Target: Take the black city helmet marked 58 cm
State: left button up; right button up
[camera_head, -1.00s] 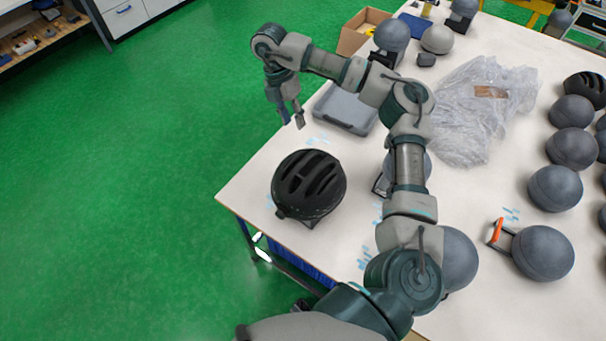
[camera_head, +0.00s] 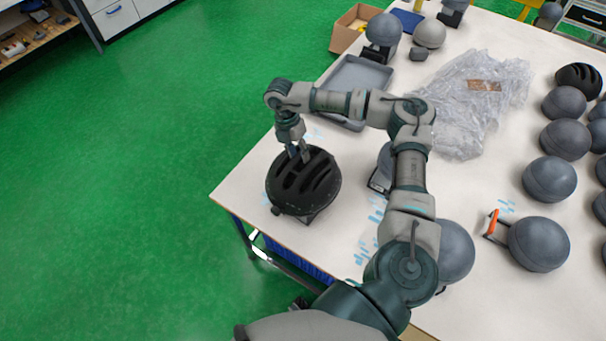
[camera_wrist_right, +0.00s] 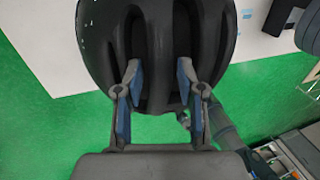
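The black city helmet (camera_head: 312,190) sits near the left corner of the white table, on a small dark stand. No size mark can be read. My right gripper (camera_head: 299,157) points down at the helmet's far edge, its fingertips at the shell. In the right wrist view the helmet (camera_wrist_right: 100,50) fills the top, and the gripper (camera_wrist_right: 158,72) has its blue-padded fingers apart, with a rib of the vented shell between them. Whether the fingertips touch the shell cannot be told. My left gripper is not in view.
A grey tray (camera_head: 375,75) lies behind the helmet, with a cardboard box (camera_head: 347,30) beyond. Crumpled plastic wrap (camera_head: 455,110) covers the table's middle. Several grey head forms, such as one at the right (camera_head: 538,243), stand around. Another black helmet (camera_head: 579,80) is at the far right.

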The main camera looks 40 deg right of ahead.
grip_shut()
dwell(0.3)
